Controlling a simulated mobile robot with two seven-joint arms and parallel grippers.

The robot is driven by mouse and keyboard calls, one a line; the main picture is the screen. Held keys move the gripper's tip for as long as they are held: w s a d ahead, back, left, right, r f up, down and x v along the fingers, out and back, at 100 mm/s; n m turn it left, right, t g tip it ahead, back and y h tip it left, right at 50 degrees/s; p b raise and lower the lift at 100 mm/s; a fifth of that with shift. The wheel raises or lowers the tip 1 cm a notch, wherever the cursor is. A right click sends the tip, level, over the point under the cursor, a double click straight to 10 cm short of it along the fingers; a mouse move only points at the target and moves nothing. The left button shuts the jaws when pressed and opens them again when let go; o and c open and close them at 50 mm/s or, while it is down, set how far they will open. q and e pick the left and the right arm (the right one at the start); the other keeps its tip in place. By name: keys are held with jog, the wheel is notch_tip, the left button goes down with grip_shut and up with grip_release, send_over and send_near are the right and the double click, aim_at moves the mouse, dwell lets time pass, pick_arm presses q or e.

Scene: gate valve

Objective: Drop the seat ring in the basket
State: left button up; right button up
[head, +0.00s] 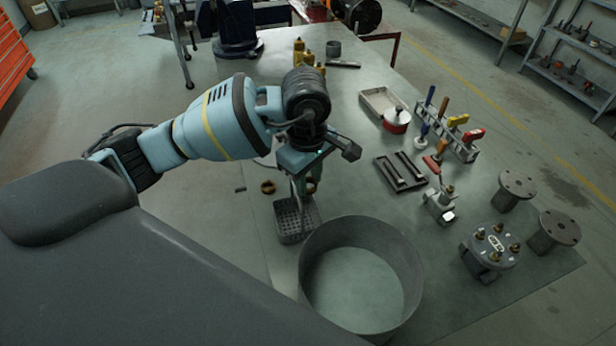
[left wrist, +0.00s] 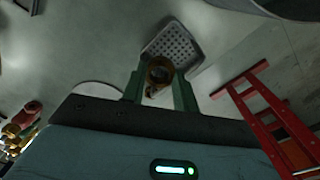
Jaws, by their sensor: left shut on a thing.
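My left gripper (head: 304,186) points down over the near left part of the table, above the basket. In the left wrist view its two green fingers (left wrist: 160,88) are shut on the seat ring (left wrist: 160,70), a small brass-coloured ring. The basket (head: 297,237) is a small grey perforated tray, empty as far as I can see. In the left wrist view the basket (left wrist: 186,44) lies beyond the fingertips, and the ring overlaps its near edge. The held ring is mostly hidden in the head view. My right gripper is not in view.
A large round grey tub (head: 405,265) stands right of the basket. A brown ring (head: 268,187) lies left of the gripper. A black slotted holder (head: 401,174), a tool rack (head: 455,145) and flanged valve parts (head: 490,250) stand farther right.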

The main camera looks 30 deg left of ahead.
pick_arm(q)
jog(key=shift+g, duration=0.4)
jog(key=f, duration=0.5)
jog(key=shift+w+f+b, duration=0.15)
jog(key=shift+w+b, duration=0.05)
jog(key=shift+b, duration=0.1)
jog(key=shift+s, duration=0.15)
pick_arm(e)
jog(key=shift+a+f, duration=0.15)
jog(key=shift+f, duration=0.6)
pick_arm(q)
jog(key=o, duration=0.7)
jog(key=shift+r, duration=0.2)
jog(key=shift+c, duration=0.2)
jog(key=o, duration=0.4)
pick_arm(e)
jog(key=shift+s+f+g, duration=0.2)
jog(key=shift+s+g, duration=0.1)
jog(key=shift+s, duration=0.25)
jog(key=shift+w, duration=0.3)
